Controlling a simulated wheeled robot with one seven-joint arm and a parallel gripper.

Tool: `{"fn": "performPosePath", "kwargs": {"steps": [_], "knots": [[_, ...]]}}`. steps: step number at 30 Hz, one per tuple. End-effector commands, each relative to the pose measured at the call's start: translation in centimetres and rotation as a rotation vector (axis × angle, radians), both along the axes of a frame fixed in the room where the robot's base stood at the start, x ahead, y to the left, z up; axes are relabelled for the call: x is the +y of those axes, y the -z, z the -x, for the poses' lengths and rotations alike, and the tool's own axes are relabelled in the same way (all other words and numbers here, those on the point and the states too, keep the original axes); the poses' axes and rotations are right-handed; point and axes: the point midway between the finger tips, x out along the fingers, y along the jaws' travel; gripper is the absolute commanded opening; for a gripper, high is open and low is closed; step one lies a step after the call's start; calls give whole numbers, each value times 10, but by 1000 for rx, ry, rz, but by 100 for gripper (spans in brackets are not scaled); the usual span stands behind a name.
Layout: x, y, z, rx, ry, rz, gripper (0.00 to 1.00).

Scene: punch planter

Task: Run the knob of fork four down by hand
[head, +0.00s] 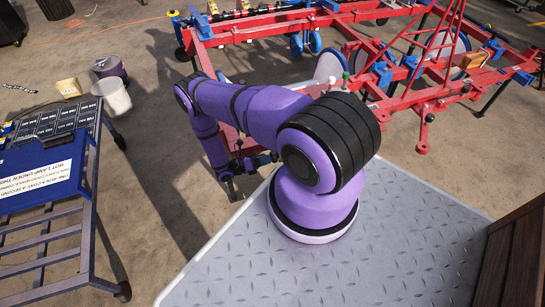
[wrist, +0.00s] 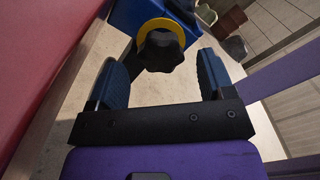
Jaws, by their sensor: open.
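A black lobed knob (wrist: 160,50) shows at the top middle of the wrist view, in front of a yellow ring (wrist: 168,27) on a blue block (wrist: 138,12). No number shows, so I cannot tell which fork it belongs to. My gripper (wrist: 162,64) is open, with one blue-padded finger on each side of the knob. A gap shows between the knob and each pad; how deep the knob sits between them I cannot tell. In the head view my arm reaches down at the red planter frame (head: 262,28), and the knob cannot be made out.
A red beam (wrist: 40,60) fills the left of the wrist view, close to the left finger. In the head view a cart (head: 50,215) with a lettered blue panel stands left, near a white bucket (head: 113,96) and a dark pot (head: 108,68). Concrete floor lies open between.

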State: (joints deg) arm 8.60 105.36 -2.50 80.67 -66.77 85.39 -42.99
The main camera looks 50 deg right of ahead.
Motion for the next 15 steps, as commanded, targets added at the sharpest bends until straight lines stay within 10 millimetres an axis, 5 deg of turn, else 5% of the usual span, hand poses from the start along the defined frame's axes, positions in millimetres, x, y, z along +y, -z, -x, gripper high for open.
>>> {"fn": "performPosePath", "kwargs": {"steps": [6, 15], "knots": [[-25, 0, 16, 0, 3, 0, 75], [-34, 0, 21, -1, 1, 0, 75]]}}
